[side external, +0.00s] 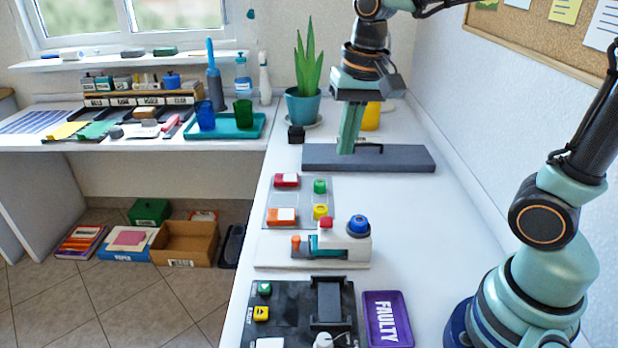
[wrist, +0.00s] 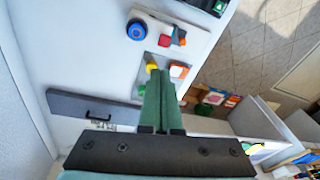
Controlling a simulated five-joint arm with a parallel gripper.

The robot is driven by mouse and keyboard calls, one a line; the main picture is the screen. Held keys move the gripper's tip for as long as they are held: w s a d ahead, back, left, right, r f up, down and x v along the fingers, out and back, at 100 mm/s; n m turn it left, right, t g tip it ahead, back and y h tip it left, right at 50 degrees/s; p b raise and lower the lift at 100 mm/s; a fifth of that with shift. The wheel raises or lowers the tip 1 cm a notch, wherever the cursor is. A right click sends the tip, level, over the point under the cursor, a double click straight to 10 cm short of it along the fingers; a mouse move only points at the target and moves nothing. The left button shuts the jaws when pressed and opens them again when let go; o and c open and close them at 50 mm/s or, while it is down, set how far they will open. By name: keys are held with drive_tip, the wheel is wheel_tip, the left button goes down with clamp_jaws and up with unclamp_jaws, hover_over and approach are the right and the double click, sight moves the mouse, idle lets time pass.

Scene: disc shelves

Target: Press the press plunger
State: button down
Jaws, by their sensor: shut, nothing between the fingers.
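A white block fixture (side external: 350,250) stands mid-bench with a round blue knob (side external: 358,225), a red cap (side external: 325,223) and an orange piece (side external: 296,243). No label marks which part is the press plunger. The blue knob also shows at the top of the wrist view (wrist: 137,30), with the red cap (wrist: 164,40) beside it. My gripper (side external: 347,151) is shut and empty, its green fingers pointing down by the grey slab, behind the fixture and apart from it. In the wrist view the gripper (wrist: 160,72) points toward the coloured blocks.
The grey slab (side external: 400,158) with a dark handle lies by my fingers. A pad (side external: 300,190) with red, green, orange and yellow blocks lies between slab and fixture. A dark device (side external: 290,310) and purple FAULTY tray (side external: 388,318) are in front. Bench right of the fixture is clear.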

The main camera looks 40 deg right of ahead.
sight(328, 221)
drive_tip(key=shift+w+a+f+m+g, duration=0.35)
drive_tip(key=shift+w+m+g, duration=0.1)
drive_tip(key=shift+w+m, duration=0.25)
drive_tip(key=shift+w+a+f+m+g, duration=0.35)
drive_tip(key=shift+w+m+g, duration=0.1)
drive_tip(key=shift+w+m, duration=0.2)
drive_tip(key=shift+f, duration=0.1)
wheel_tip(328, 221, down, 14)
drive_tip(key=shift+r, duration=0.1)
drive_tip(key=shift+s+f, duration=0.15)
drive_tip(key=shift+f, duration=1.15)
wheel_tip(328, 221, up, 15)
drive_tip(key=shift+w+r, duration=0.2)
drive_tip(key=shift+w, duration=0.15)
